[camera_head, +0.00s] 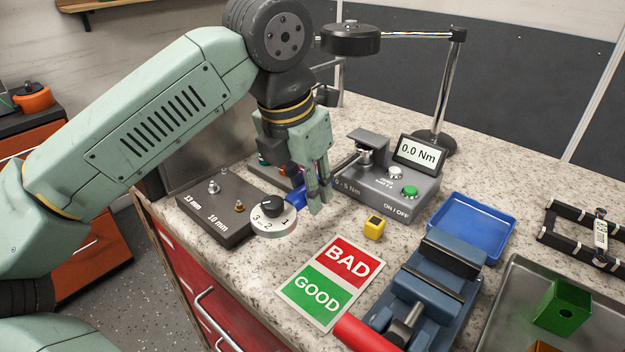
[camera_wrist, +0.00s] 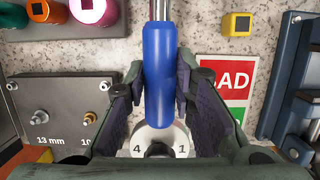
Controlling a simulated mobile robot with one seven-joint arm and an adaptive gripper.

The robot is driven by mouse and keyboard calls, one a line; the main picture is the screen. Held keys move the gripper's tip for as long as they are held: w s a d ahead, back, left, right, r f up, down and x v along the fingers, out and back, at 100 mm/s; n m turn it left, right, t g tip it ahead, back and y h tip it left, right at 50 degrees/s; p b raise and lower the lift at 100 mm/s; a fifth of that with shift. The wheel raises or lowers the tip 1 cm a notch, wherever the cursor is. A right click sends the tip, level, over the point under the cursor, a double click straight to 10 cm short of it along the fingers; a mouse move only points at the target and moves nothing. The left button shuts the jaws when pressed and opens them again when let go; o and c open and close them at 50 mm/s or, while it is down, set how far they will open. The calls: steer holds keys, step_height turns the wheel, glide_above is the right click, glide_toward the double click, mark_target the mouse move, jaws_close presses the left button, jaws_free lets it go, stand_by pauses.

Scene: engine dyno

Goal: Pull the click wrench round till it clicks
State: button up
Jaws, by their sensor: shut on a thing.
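The click wrench has a blue handle (camera_wrist: 158,75) and a bright metal shaft that runs up out of the wrist view. In the head view the blue handle (camera_head: 294,199) shows partly behind my fingers, and the shaft runs right toward the grey torque tester (camera_head: 385,187). The wrench's head seems to sit at the tester's top, though the exact fit is too small to tell. The tester's display (camera_head: 418,153) reads 0.0 Nm. My gripper (camera_head: 316,190) is shut on the blue handle, with one finger on each side of it.
A numbered dial (camera_head: 272,224) stands below the handle. A dark block marked 13 mm and 10 mm (camera_head: 215,214) lies left. A yellow cube (camera_head: 374,228), a BAD/GOOD card (camera_head: 330,281), a blue vise (camera_head: 428,290) and a blue tray (camera_head: 470,228) lie nearby. A lamp-like stand (camera_head: 442,95) rises behind.

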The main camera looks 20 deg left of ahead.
jaws_close()
steer(key=shift+w+a+r+m, duration=0.1)
steer(key=shift+w+a+m, duration=0.25)
steer(key=shift+a+m, duration=0.25)
steer(key=shift+w+a+m, duration=0.3)
steer(key=shift+a+m, duration=0.1)
steer(key=shift+a, duration=0.3)
stand_by(3.0)
steer(key=shift+d, duration=0.1)
steer(key=shift+s+d+n+b, duration=0.3)
steer(key=shift+d+n+b, duration=0.2)
steer(key=shift+d, duration=0.05)
steer(key=shift+s+d+n+b, duration=0.25)
steer(key=shift+d+n+b, duration=0.2)
steer(key=shift+d+n, duration=0.1)
steer(key=o, duration=0.8)
jaws_free()
steer(key=shift+o, duration=0.2)
